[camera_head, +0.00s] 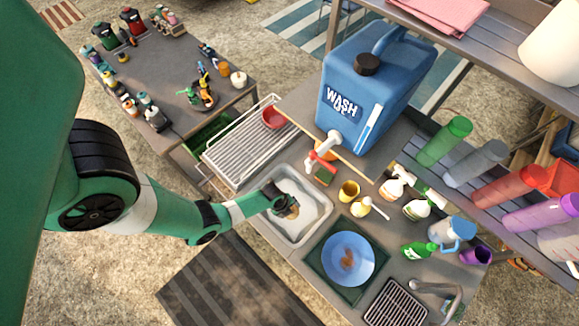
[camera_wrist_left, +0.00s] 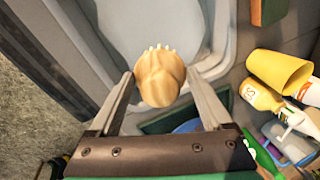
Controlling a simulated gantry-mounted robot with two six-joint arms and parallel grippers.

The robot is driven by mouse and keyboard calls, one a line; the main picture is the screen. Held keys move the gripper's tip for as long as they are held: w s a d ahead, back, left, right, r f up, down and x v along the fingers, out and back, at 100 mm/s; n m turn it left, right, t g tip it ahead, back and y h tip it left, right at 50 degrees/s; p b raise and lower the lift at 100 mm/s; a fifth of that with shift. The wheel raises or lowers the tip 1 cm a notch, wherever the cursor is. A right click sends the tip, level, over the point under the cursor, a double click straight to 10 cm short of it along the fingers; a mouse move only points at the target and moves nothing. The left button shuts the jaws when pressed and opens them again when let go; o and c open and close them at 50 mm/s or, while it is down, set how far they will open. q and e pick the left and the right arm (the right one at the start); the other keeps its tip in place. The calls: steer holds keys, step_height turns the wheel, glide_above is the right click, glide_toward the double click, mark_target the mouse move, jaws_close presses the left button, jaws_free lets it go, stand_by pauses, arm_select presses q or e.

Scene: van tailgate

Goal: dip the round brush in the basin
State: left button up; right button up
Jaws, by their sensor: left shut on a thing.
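The round brush (camera_wrist_left: 160,78) has a tan wooden body, and a few white bristle tips show at its far edge in the left wrist view. My left gripper (camera_wrist_left: 162,92) is shut on it, one finger on each side. In the head view the left gripper (camera_head: 289,208) and the brush (camera_head: 294,211) are over the grey basin (camera_head: 324,187), within its outline. The pale basin interior also shows behind the brush in the left wrist view (camera_wrist_left: 135,22). Whether the bristles touch anything in the basin cannot be told. My right gripper is not in view.
A white wire rack (camera_head: 240,150) with a red bowl (camera_head: 275,117) adjoins the basin. A yellow cup (camera_head: 348,191), bottles and a blue plate (camera_head: 347,259) crowd the right side.

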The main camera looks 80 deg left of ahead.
arm_select(q)
steer(key=s+b+x, duration=0.1)
steer(key=b+x, duration=0.5)
steer(key=x, duration=0.1)
steer(key=s+b+x, duration=0.1)
steer(key=b+x, duration=0.2)
steer(key=shift+s+d+f+b, duration=0.1)
steer(key=shift+s+f+b, duration=0.1)
steer(key=shift+f+b, duration=0.3)
steer(key=shift+f, duration=0.1)
steer(key=shift+p, duration=0.3)
stand_by(0.4)
steer(key=w+p+v, duration=0.1)
steer(key=p+v, duration=0.3)
steer(key=w+p+v, duration=0.1)
steer(key=p+v, duration=0.3)
steer(key=w+p+v, duration=0.1)
steer(key=p+v, duration=0.3)
steer(key=shift+v, duration=0.75)
steer(key=shift+w, duration=0.1)
